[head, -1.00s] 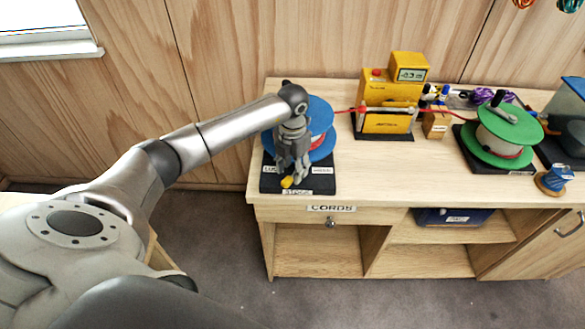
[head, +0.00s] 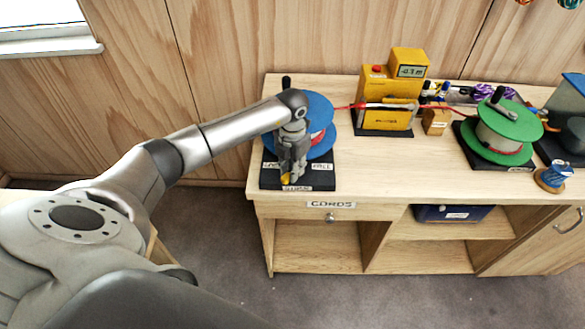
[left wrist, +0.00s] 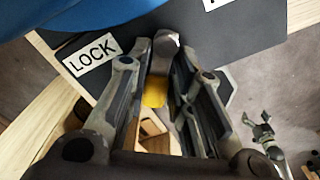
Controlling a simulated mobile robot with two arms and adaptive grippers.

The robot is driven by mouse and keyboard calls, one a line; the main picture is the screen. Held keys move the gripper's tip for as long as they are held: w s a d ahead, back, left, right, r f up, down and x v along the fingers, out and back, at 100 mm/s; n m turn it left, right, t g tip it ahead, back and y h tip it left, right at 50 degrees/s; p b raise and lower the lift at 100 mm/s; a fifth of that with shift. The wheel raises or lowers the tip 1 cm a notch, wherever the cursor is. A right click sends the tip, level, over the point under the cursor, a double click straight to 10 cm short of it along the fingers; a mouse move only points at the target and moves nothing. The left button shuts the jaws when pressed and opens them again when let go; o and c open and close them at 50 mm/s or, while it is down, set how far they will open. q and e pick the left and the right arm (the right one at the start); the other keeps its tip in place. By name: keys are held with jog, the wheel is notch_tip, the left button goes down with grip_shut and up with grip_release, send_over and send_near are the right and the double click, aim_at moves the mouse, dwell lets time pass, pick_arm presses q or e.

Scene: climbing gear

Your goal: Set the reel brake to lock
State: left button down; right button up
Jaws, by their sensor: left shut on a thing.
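The blue reel (head: 319,112) stands on a black base (head: 325,183) at the left end of the bench. Its yellow brake tip (head: 285,178) is at the front of the base and also shows in the left wrist view (left wrist: 155,92). My left gripper (head: 289,176) points down over the base, shut on the yellow tip; its fingers hide most of the brake. In the left wrist view a LOCK label (left wrist: 92,53) lies left of the fingers. A FREE label (head: 322,167) is right of the gripper. My right gripper (left wrist: 262,117) shows small, apart and open, over the floor.
A yellow device with a display (head: 410,71) stands right of the reel, with a red cord running past it to a green reel (head: 509,122). A small blue spool (head: 553,178) is near the right front edge. The bench top (head: 380,180) between the reels' front areas is clear.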

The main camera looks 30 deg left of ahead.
pick_arm(q)
jog(key=shift+a+f+m+b, duration=0.2)
jog(key=shift+m+b, duration=0.4)
jog(key=shift+b, duration=0.2)
jog(key=shift+r, duration=0.2)
jog(key=shift+m, duration=0.3)
jog(key=c, duration=1.3)
grip_release()
notch_tip(320, 180, up, 12)
jog(key=shift+r, duration=0.1)
